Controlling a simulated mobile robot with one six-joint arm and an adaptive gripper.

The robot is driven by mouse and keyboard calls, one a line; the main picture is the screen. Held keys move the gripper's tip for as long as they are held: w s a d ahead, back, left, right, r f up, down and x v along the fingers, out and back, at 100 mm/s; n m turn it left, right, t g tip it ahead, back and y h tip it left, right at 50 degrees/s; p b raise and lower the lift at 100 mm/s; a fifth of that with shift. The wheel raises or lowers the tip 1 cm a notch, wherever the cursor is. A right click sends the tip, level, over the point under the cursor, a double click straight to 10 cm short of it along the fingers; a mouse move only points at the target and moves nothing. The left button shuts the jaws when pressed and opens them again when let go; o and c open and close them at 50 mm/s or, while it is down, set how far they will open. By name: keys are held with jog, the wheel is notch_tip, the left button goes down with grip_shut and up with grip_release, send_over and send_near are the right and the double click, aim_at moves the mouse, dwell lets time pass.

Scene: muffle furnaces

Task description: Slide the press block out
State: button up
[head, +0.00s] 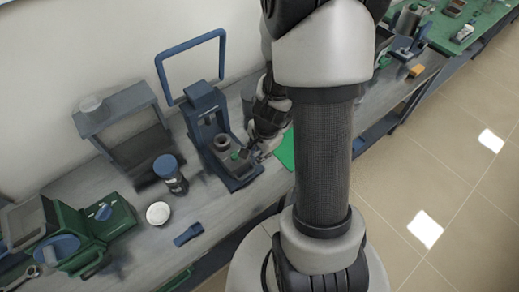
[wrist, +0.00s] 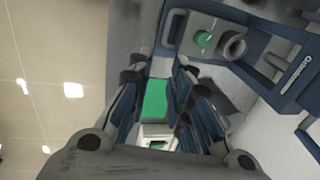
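The press (head: 207,118) is a blue upright frame on the bench. The press block (head: 222,160) sits low in it, a grey block with a green knob and a dark round ring on top. In the wrist view the block (wrist: 212,60) is at the upper right, with a loop-shaped handle (wrist: 170,27) on its left side. My gripper (head: 258,148) is low beside the front right of the press. In the wrist view my gripper (wrist: 158,68) is open and empty, its fingertips apart and short of the handle. Part of the gripper is hidden by my arm's links.
A blue-lidded jar (head: 171,177), a white round dish (head: 158,213) and a small blue item (head: 188,234) stand left of the press. A green machine (head: 90,230) is at the far left. A green mat (head: 286,150) lies right of the gripper. A tall blue loop (head: 190,60) rises behind.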

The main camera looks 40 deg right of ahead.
notch_tip(320, 180, up, 12)
jog(key=s, duration=0.2)
jog(key=shift+s+f, duration=0.15)
jog(key=shift+s, duration=0.1)
jog(key=b, duration=1.1)
send_near(250, 172)
jog(key=f+b, duration=0.2)
jog(key=w+f+b, duration=0.1)
jog(key=f+b, duration=0.4)
jog(key=shift+w+f, duration=0.2)
jog(key=shift+f, duration=0.15)
jog(key=shift+a, duration=0.1)
jog(key=shift+c, duration=0.4)
grip_shut()
